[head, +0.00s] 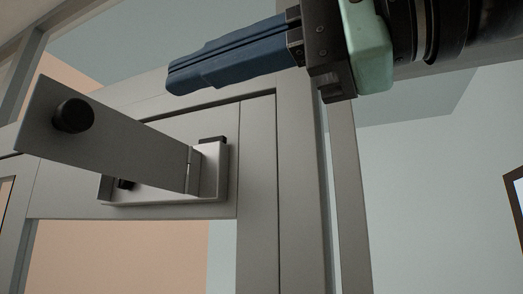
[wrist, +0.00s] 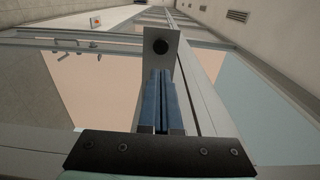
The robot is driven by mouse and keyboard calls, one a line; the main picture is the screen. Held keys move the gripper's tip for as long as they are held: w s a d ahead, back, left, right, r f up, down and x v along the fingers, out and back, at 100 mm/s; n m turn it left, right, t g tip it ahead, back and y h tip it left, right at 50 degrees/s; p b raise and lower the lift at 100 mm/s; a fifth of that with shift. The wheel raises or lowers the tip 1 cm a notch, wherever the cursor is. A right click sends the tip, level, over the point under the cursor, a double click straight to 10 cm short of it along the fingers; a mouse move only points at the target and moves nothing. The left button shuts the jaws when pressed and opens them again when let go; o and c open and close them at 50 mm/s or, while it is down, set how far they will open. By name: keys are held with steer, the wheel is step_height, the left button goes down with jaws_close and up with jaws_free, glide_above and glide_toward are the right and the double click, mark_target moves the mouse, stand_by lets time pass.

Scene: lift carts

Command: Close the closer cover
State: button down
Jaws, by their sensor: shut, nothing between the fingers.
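The closer cover (head: 125,140) is a grey metal flap with a round black knob (head: 73,116) near its free end. It stands swung out from a shallow grey housing (head: 213,170) on the upper door frame, hinged at the housing's right end, so it is open. My gripper (head: 170,80) has blue fingers, shut and empty. In the head view it is above and right of the cover, pointing left. In the wrist view the cover plate (wrist: 154,61) and its knob (wrist: 161,46) appear beyond the fingertips (wrist: 157,75); I cannot tell whether they touch.
A grey door frame (head: 260,190) with an upright post runs beside and below the housing. Glass panes lie around the frame. A pale blue wall (head: 430,200) is at the right, with a dark-framed item at its edge. Open air lies left of my fingers.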

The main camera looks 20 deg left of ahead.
mark_target(81, 115)
steer(key=a+p, duration=0.1)
steer(key=a, duration=0.2)
steer(key=w+a+p, duration=0.1)
steer(key=a+p, duration=0.1)
steer(key=a, duration=0.2)
steer(key=a+p, duration=0.2)
steer(key=a, duration=0.2)
steer(key=shift+w+a+r, duration=0.15)
steer(key=shift+w+r, duration=0.05)
steer(key=shift+w+a+f, duration=0.15)
steer(key=shift+a, duration=0.4)
